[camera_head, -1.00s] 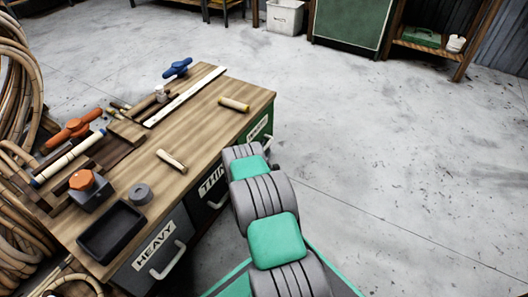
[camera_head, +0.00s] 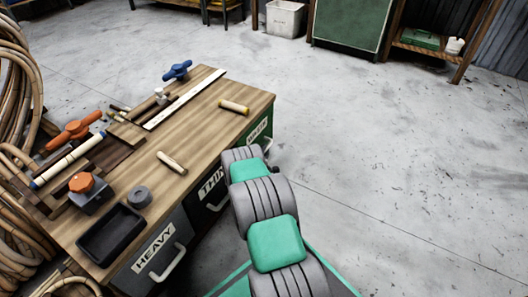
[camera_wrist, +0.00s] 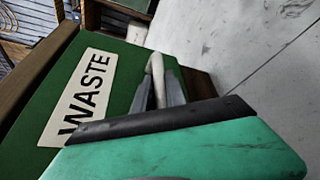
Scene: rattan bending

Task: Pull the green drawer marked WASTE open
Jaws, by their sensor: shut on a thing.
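The green drawer front (camera_wrist: 122,70) fills the middle of the wrist view, with its white WASTE label (camera_wrist: 82,92). In the head view the same drawer (camera_head: 258,128) is at the far end of the bench's right side, partly hidden by my arm. Its pale handle (camera_wrist: 157,66) stands out from the front. My gripper (camera_wrist: 161,92) is shut on this handle, one grey finger on each side. The gripper's tips are hidden behind my arm in the head view. I cannot make out a gap between drawer and bench.
The wooden bench (camera_head: 205,137) carries tools, dowels and a black tray (camera_head: 111,235). The drawers marked THIN (camera_head: 211,186) and HEAVY (camera_head: 154,249) are beside it, with projecting handles. Open concrete floor (camera_head: 400,160) lies to the right. Rattan coils (camera_head: 15,75) stand at the left.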

